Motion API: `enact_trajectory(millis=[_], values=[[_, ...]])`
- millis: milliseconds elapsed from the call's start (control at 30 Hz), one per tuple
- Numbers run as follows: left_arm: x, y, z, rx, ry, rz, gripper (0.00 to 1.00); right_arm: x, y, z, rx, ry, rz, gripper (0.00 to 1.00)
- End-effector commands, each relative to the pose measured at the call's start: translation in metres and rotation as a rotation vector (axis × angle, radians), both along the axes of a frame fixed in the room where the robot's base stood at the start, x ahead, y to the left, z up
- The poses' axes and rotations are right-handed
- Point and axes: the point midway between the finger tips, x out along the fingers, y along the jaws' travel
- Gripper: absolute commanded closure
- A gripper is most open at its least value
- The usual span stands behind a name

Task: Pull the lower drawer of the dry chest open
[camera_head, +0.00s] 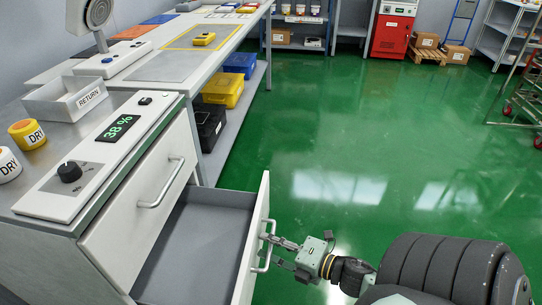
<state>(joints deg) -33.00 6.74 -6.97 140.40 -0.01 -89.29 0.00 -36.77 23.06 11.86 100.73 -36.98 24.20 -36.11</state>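The dry chest (60,232) stands at the left with a humidity display reading 38 %. Its upper drawer (145,210) is closed, with a bar handle (163,187) on its front. The lower drawer (200,245) is pulled well out; its grey inside looks empty where it shows. My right gripper (270,239) is at the lower drawer's handle (265,262), on the outer side of the front panel. Its fingers appear closed together on the bar. My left gripper is not in view.
A long bench (170,68) with bins below runs behind. The green floor (330,130) right of the drawer is clear; a wheeled rack (525,100) stands far right.

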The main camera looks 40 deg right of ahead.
Motion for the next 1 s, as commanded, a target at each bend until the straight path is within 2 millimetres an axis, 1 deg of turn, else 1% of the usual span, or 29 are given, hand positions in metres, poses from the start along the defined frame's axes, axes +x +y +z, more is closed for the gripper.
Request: enact_trajectory(millis=[167,267,367,600,700,833,1000], values=[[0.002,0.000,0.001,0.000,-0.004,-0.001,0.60,-0.001,0.000,0.000,0.002,0.001,0.000,0.71],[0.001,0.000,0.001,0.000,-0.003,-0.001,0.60,-0.008,-0.002,0.000,0.002,0.003,-0.003,0.71],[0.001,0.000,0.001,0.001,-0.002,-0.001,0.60,-0.023,-0.006,0.003,0.002,0.004,-0.002,0.71],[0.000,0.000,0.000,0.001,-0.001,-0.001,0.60,-0.073,-0.020,0.012,0.001,0.005,-0.003,0.71],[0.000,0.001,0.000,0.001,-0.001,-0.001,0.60,-0.090,-0.024,0.016,0.000,0.004,-0.004,0.71],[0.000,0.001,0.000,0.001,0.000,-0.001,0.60,-0.106,-0.029,0.019,0.001,0.002,-0.001,0.71],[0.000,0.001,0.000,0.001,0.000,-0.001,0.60,-0.114,-0.031,0.021,0.000,0.000,0.000,0.71]])
